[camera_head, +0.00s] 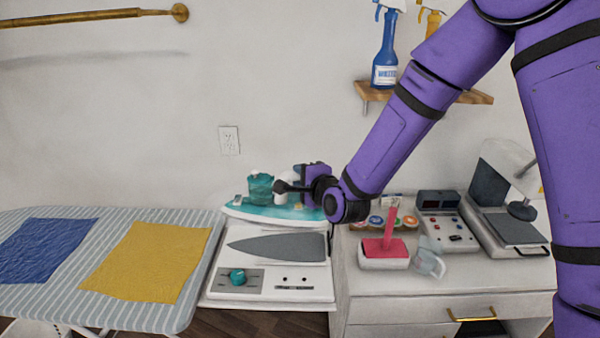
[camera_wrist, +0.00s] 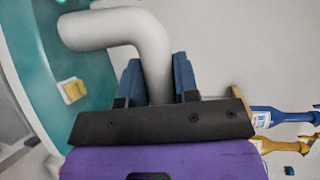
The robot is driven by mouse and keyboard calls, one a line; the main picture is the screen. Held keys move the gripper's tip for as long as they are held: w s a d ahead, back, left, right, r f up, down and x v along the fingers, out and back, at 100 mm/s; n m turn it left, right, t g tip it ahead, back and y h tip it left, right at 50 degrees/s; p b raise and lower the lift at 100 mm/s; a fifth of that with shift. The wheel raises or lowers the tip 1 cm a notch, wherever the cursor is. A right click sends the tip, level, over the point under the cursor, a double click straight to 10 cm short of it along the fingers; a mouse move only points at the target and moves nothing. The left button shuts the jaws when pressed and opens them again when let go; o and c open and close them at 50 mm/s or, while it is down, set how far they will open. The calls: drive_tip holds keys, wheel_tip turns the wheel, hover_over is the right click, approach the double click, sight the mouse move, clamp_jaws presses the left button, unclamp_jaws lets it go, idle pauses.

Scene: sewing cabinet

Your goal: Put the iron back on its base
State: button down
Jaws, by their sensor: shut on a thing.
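The iron (camera_head: 262,212) has a teal and white body with a pale sole edge. In the head view it is at the back edge of its base, behind the grey plate; I cannot tell whether it touches the base. The base (camera_head: 309,292) is white, with a dark grey iron-shaped plate (camera_head: 280,247) and a teal dial (camera_head: 237,276). My gripper (camera_head: 284,187) is shut on the iron's handle. In the wrist view, the pale grey bent handle (camera_wrist: 112,28) runs between my two blue fingers (camera_wrist: 155,70), with the teal body (camera_wrist: 100,85) at left.
The striped ironing board (camera_head: 204,274) on the left holds blue (camera_head: 42,250) and yellow (camera_head: 148,260) cloths. Right of the base, a white cabinet carries a pink-and-white item (camera_head: 385,248), a clear cup (camera_head: 430,260) and machines (camera_head: 443,222). A shelf (camera_head: 375,94) with spray bottles hangs above.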

sight(313, 222)
drive_tip(key=shift+a+f, duration=0.1)
drive_tip(key=shift+f, duration=5.55)
drive_tip(key=c, duration=0.8)
unclamp_jaws()
drive_tip(key=shift+f, duration=0.1)
drive_tip(key=shift+s, duration=0.15)
drive_tip(key=v, duration=1)
drive_tip(key=shift+s+d, duration=0.2)
drive_tip(key=shift+r, duration=0.2)
